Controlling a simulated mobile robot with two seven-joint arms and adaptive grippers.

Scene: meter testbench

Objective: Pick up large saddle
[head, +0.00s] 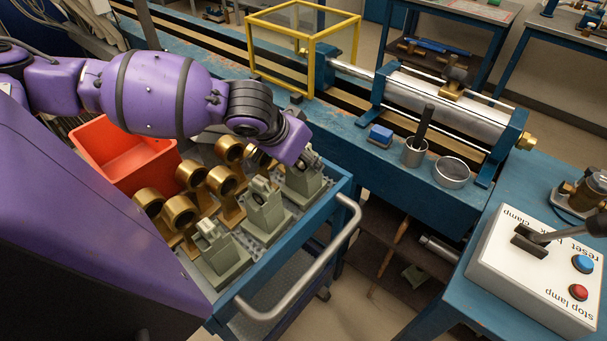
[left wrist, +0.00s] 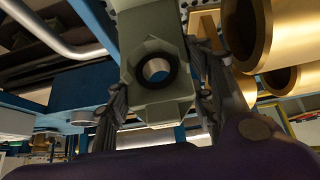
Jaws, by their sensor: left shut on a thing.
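My left gripper (head: 309,160) is at the far right corner of the blue cart, shut on a grey-green saddle (head: 304,185). In the left wrist view the gripper (left wrist: 158,85) has a finger on each side of this saddle (left wrist: 150,42), which has a dark-ringed round hole. I cannot tell whether its base is lifted off the cart. Two similar grey-green saddles stand beside it, one in the middle (head: 264,212) and one at the near left (head: 222,256). My right gripper is not in view.
The cart's blue rim (head: 338,200) and grey handle (head: 345,245) border the saddles. A red-orange bin (head: 125,150) stands at the back left.

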